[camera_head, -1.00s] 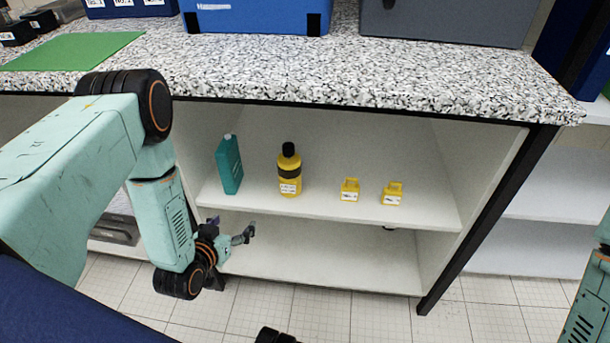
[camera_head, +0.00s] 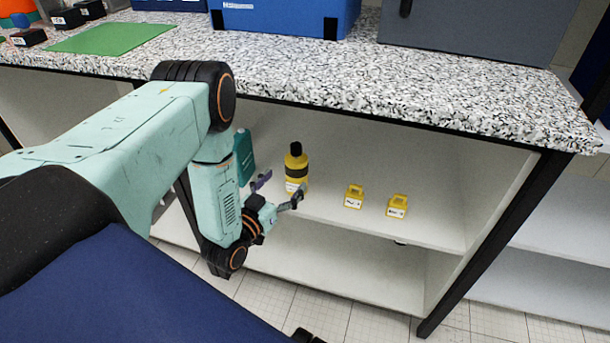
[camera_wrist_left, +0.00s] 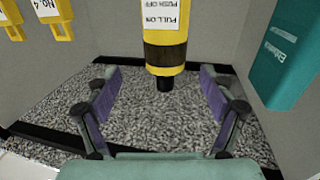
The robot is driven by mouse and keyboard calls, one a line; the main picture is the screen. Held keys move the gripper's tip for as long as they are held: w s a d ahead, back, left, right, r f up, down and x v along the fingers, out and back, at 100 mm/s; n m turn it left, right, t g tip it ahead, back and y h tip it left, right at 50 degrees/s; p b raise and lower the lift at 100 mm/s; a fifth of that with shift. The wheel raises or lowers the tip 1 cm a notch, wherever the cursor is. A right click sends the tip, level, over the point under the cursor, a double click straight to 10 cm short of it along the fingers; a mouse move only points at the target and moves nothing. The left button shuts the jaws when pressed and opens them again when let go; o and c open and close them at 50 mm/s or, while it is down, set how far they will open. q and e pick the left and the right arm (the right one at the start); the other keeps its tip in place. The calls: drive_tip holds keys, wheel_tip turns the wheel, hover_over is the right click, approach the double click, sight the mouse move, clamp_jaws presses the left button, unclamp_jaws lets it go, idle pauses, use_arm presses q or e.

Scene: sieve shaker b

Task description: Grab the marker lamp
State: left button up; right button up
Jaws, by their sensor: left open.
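The marker lamp (camera_head: 296,166) is a yellow cylinder with a dark band, a black top and a white label. It stands upright on the upper shelf under the counter. My left gripper (camera_head: 281,188) is open in front of the shelf, its fingers pointing toward the lamp. In the left wrist view, which shows the scene upside down, the lamp (camera_wrist_left: 165,50) lies ahead, centred between the open fingers (camera_wrist_left: 160,97). Nothing is held, and the lamp appears beyond the fingertips. My right gripper is not in view.
A teal bottle (camera_head: 244,156) stands left of the lamp, partly behind my arm. Two small yellow items, one left (camera_head: 354,197) and one right (camera_head: 397,206), stand to its right. The speckled countertop (camera_head: 400,85) overhangs the shelf (camera_head: 430,230).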

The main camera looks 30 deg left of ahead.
sight(291, 173)
use_arm(q)
drive_tip(key=shift+w+a+r, duration=0.1)
drive_tip(key=shift+w+r, duration=0.05)
drive_tip(key=shift+w+a+f+b, duration=0.15)
drive_tip(key=shift+w+b, duration=0.15)
drive_tip(key=shift+w, duration=0.35)
drive_tip(key=shift+w+a+f+b, duration=0.1)
drive_tip(key=shift+w+b, duration=0.2)
drive_tip(key=shift+w, duration=0.3)
drive_tip(key=w, duration=0.1)
drive_tip(key=w+b, duration=0.2)
drive_tip(key=w, duration=0.1)
drive_tip(key=shift+a+f, duration=0.2)
drive_tip(key=shift+f, duration=0.15)
drive_tip(key=shift+w+r, duration=0.1)
drive_tip(key=shift+w, duration=0.4)
drive_tip(key=shift+s+r, duration=0.1)
drive_tip(key=c, duration=1.6)
